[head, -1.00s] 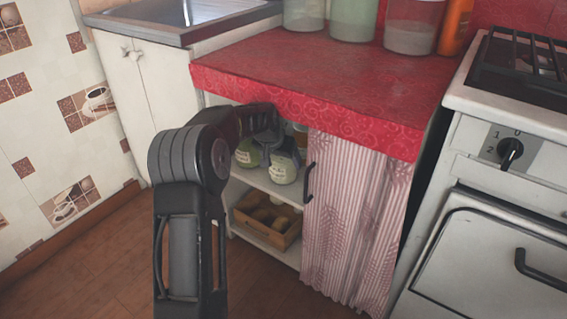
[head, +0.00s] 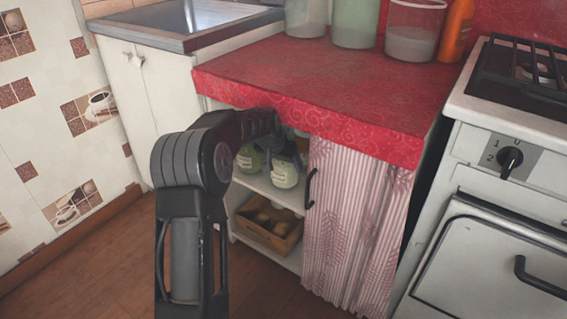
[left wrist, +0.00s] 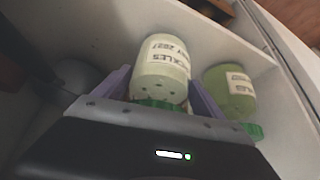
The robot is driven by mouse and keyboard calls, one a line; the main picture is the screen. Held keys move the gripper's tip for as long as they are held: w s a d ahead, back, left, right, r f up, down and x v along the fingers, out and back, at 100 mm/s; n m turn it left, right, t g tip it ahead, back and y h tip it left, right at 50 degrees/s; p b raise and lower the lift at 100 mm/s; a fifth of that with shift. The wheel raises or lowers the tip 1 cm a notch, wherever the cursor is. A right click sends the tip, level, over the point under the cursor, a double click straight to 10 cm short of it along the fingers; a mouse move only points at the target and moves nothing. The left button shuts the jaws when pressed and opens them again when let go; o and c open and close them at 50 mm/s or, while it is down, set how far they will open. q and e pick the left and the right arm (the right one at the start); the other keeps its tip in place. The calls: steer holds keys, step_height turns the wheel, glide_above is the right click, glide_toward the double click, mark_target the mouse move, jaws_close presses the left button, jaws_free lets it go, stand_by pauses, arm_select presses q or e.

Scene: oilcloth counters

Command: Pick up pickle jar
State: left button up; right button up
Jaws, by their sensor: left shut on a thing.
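The pickle jar (head: 284,173), pale green with a white label, stands on the upper shelf of the open cupboard under the red counter. In the left wrist view, the jar (left wrist: 162,65) appears upside down, with the word PICKLES on its label and a green lid. My left gripper (left wrist: 162,92) is shut on this jar, a purple finger on each side. In the head view, my left gripper (head: 280,146) reaches in below the counter edge and covers the jar's top. My right gripper is not in view.
A second green jar (head: 249,158) stands close beside the held one; it shows in the left wrist view (left wrist: 230,92) too. A wooden crate (head: 268,226) sits on the lower shelf. A striped curtain (head: 350,225) is on the right, the counter edge (head: 310,117) above.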

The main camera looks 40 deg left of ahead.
arm_select(q)
steer(key=shift+s+d+r, duration=0.1)
steer(key=shift+s+r, duration=0.1)
steer(key=shift+s, duration=0.15)
steer(key=s+d+p, duration=0.1)
steer(key=s+d, duration=0.1)
steer(key=s, duration=0.6)
steer(key=s+d+p, duration=0.1)
steer(key=s+p, duration=0.1)
steer(key=s, duration=0.6)
steer(key=shift+s+d, duration=0.35)
steer(key=shift+s, duration=0.05)
steer(key=shift+s+f, duration=0.1)
steer(key=shift+f, duration=0.05)
